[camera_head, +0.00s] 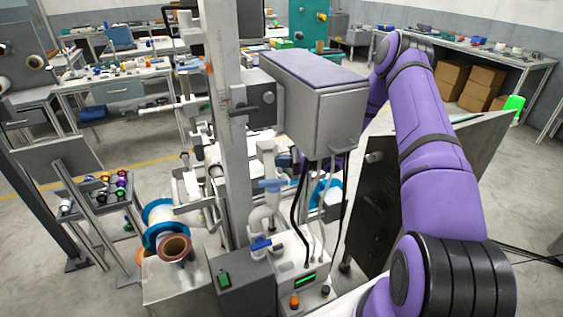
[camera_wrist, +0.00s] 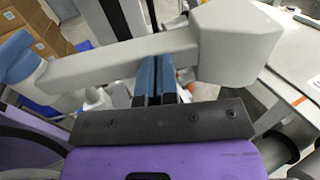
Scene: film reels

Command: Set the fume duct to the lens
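A pale grey arm with a boxy hood (camera_wrist: 238,42), which looks like the fume duct, crosses the wrist view from a blue-capped joint at the left. In the head view a pale pipe with blue fittings (camera_head: 262,217) beside the grey post may be part of the same duct. My gripper (camera_wrist: 156,80) shows two blue-tipped fingers side by side with only a thin gap. The duct's arm crosses over their far ends, and contact cannot be told. In the head view my gripper is hidden behind the grey cabinet. I cannot make out the lens for certain.
The grey cabinet (camera_head: 315,100) on the upright post (camera_head: 225,130) stands close to my purple arm, with cables hanging below. A dark panel (camera_head: 375,215) stands beside my arm. Reels (camera_head: 165,225) sit at the lower left. Cardboard boxes (camera_head: 480,88) lie under the far bench.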

